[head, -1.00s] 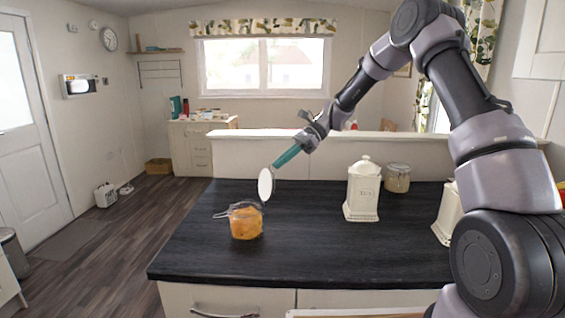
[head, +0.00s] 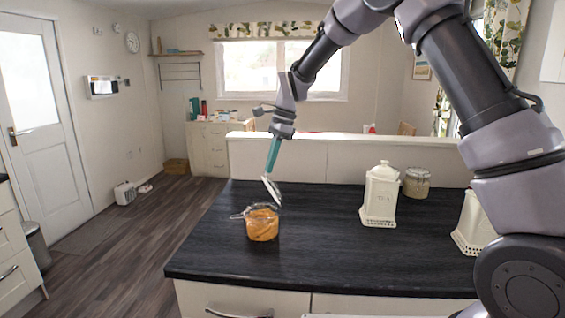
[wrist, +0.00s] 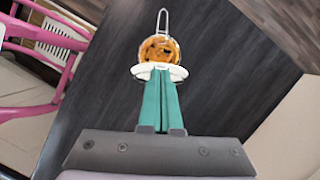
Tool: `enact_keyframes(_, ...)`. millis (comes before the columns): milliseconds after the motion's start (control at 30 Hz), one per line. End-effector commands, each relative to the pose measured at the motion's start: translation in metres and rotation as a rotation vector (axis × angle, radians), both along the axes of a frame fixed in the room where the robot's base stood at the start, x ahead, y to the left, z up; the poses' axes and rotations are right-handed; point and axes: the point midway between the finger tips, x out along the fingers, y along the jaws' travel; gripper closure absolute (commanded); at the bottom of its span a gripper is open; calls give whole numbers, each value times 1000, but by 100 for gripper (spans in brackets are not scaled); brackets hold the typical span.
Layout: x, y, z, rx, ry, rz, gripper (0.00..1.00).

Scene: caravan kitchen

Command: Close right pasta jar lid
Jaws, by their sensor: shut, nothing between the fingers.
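A glass jar of orange pasta (head: 262,226) stands upright on the black worktop, with a wire clasp sticking out to its left. Its round white lid (head: 272,190) is raised and tilted above the jar's back right rim, seen nearly edge-on, so the jar is open. My gripper (head: 268,174) has its teal fingers shut, pointing down at the lid from behind. In the wrist view the shut fingertips (wrist: 161,70) overlap the lid (wrist: 180,72), with the jar (wrist: 160,48) beyond and its clasp (wrist: 162,20) farther off. Contact with the lid is hard to judge.
A white lidded canister (head: 380,198) and a clasped glass jar with pale contents (head: 417,182) stand to the right. Another white canister (head: 474,226) is partly behind my arm. The worktop (head: 325,235) is clear around the pasta jar. A low partition (head: 300,158) runs along the back.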

Motion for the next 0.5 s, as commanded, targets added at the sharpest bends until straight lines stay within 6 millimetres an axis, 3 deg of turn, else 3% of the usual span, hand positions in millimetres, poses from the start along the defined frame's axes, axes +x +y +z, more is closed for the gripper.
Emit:
enact_keyframes(100,-10,18,-4,-102,-52,10,100)
enact_keyframes(500,-30,59,-31,-444,-221,7,100)
